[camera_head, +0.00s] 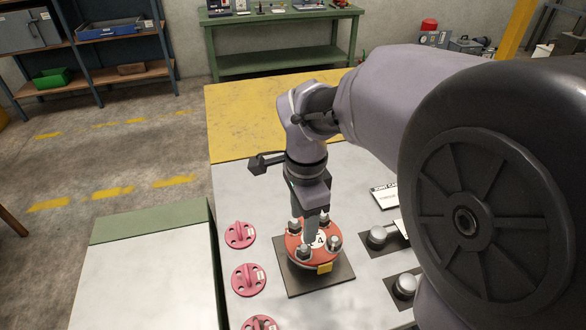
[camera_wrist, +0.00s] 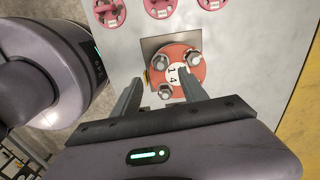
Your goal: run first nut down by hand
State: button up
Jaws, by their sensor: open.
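A round red-orange flange (camera_head: 293,247) of the spool lies on a dark square plate (camera_head: 298,281) on the grey table. Several metal studs with nuts stand around it, such as the front nut (camera_head: 304,252) and the right nut (camera_head: 335,242). A white numbered disc (camera_wrist: 174,73) is at its centre and a yellow tag (camera_head: 325,268) at its front edge. In the wrist view, nuts show at the upper left (camera_wrist: 160,62), upper right (camera_wrist: 193,58) and lower left (camera_wrist: 165,91). My gripper (camera_wrist: 160,80) is open, pointing down over the flange; contact with any nut cannot be told.
Pink lifting discs (camera_head: 240,235) stand in a row left of the plate. Grey domed parts (camera_head: 377,236) on dark plates and a white card (camera_head: 384,196) are to the right. A yellow surface (camera_head: 250,118) lies behind. A green-edged bench (camera_head: 150,222) is at left.

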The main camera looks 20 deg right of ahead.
notch_tip(320, 180, up, 7)
jog(key=p, duration=0.2)
jog(key=shift+r, duration=0.2)
jog(key=s+a+n+t+y+b, duration=0.1)
jog(key=s+a+n+t, duration=0.1)
jog(key=s+n, duration=0.4)
jog(key=s+a+n+t+y+b, duration=0.1)
jog(key=s+n+t+b, duration=0.1)
jog(key=s+n, duration=0.4)
jog(key=shift+s+a+f+n+t, duration=0.35)
jog(key=shift+f+n+t, duration=0.1)
jog(key=shift+t, duration=0.45)
